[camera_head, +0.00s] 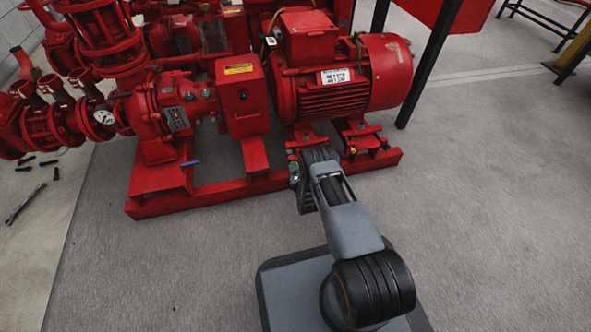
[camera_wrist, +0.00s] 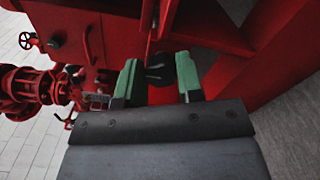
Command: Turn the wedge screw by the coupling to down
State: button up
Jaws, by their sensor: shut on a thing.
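My gripper (camera_head: 296,165) is low at the motor's near-left foot, right of the red coupling guard (camera_head: 242,112). In the wrist view its two green-tipped fingers (camera_wrist: 157,76) stand either side of a small dark piece, the wedge screw (camera_wrist: 159,73), and are shut on it. A thin red upright part runs just above the screw. In the head view my gripper and arm hide the screw. Its exact turn position cannot be told.
The red motor (camera_head: 345,85) stands directly above my gripper. The red base frame (camera_head: 215,192) runs along the floor beneath. A small blue item (camera_head: 190,163) lies on the frame at left. Dark table legs (camera_head: 425,70) stand at right. Floor in front is clear.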

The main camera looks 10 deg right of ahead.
jog(key=o, duration=0.9)
jog(key=s+p, duration=0.5)
jog(key=s, duration=0.9)
